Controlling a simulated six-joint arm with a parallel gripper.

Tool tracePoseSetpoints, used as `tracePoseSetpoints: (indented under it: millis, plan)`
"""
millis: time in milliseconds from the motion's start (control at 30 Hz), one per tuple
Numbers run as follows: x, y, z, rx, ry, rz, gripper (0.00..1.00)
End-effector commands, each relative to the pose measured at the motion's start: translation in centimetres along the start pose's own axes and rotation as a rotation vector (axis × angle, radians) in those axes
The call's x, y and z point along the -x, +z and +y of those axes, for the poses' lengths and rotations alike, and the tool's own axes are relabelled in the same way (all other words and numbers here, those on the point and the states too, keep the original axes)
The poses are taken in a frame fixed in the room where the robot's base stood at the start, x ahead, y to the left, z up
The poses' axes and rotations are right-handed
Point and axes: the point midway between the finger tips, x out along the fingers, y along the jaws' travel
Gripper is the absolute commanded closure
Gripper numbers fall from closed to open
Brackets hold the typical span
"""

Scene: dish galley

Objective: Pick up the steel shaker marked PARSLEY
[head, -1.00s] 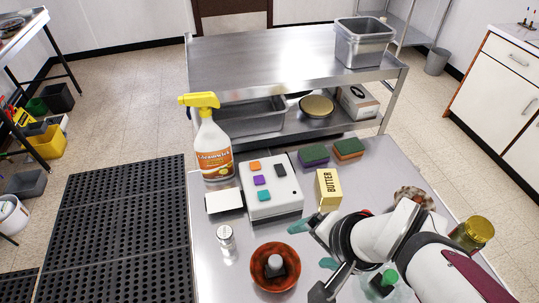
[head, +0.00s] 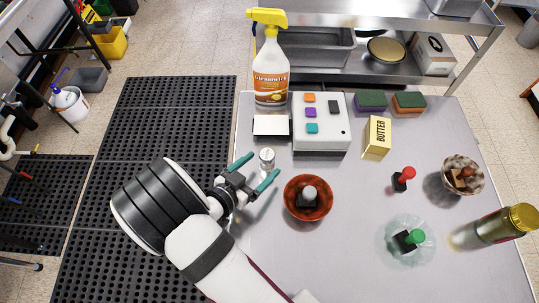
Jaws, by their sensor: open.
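A small steel shaker (head: 267,154) stands upright on the grey table in the head view, below the white card and left of the red-brown bowl. Its marking is too small to read. My gripper (head: 264,163) reaches in from the lower left with its two teal-tipped fingers spread. In the picture the shaker shows between the fingertips, one to its upper left and one to its lower right. I cannot tell whether either finger touches it. Nothing is held.
A red-brown bowl (head: 292,209) holding a grey-knobbed stamp stands close right of the fingers. A spray bottle (head: 271,75), a white card (head: 271,124) and a white button box (head: 321,142) stand behind. A gold butter box (head: 377,138) is further right. The table's left edge is near.

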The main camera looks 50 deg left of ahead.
Motion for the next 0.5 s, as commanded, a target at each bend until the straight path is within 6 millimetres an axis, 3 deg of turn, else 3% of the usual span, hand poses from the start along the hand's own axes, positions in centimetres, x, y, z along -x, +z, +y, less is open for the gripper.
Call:
tracePoseSetpoints:
  millis: [167, 333, 500]
  plan:
    - [-2.1, -0.1, 0.0, -0.002, 0.002, -0.001, 0.13]
    - [-5.5, -0.4, -0.1, -0.001, 0.002, -0.001, 0.13]
    - [-6.5, -0.4, -0.1, -0.001, -0.001, -0.002, 0.13]
